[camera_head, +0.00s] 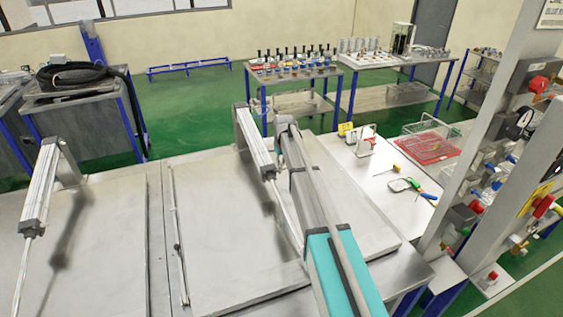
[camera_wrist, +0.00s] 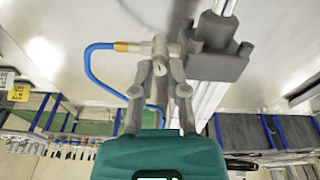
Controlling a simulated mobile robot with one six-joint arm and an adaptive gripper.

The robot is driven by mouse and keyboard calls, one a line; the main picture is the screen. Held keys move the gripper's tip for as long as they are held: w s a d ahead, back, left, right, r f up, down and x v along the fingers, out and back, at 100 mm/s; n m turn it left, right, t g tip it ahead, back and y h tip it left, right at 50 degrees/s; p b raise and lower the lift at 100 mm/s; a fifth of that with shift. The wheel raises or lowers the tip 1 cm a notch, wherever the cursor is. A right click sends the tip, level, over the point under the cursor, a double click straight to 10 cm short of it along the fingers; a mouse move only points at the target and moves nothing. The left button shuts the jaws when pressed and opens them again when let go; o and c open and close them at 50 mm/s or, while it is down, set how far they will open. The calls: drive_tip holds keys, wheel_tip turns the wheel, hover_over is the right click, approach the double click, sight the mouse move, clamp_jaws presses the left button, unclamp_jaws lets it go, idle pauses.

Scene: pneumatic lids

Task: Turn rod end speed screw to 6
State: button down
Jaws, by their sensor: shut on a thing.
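In the wrist view my gripper (camera_wrist: 160,74) is shut on the small silver speed screw fitting (camera_wrist: 160,47). The fitting sits beside the dark grey rod-end cap (camera_wrist: 216,50) of the cylinder. A blue hose (camera_wrist: 92,68) runs into the fitting through a brass-coloured collar (camera_wrist: 121,46). The bright rod (camera_wrist: 228,7) comes out past the cap. The fingers cover part of the screw, and no number on it is readable. In the head view the cylinder (camera_head: 254,138) stands slanted over a grey lid (camera_head: 225,220); my arm hides the fingertips.
A second slanted cylinder (camera_head: 40,188) stands at the left. On the white table at the right lie a magnifier (camera_head: 400,185), coloured-handled tools (camera_head: 424,194) and a red tray (camera_head: 428,147). A panel with valves (camera_head: 490,170) rises at the far right.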

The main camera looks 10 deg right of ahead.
drive_tip(key=m, duration=1.4)
idle(0.4)
drive_tip(key=c, duration=0.7)
unclamp_jaws()
drive_tip(key=shift+a, duration=0.1)
drive_tip(key=shift+o, duration=0.2)
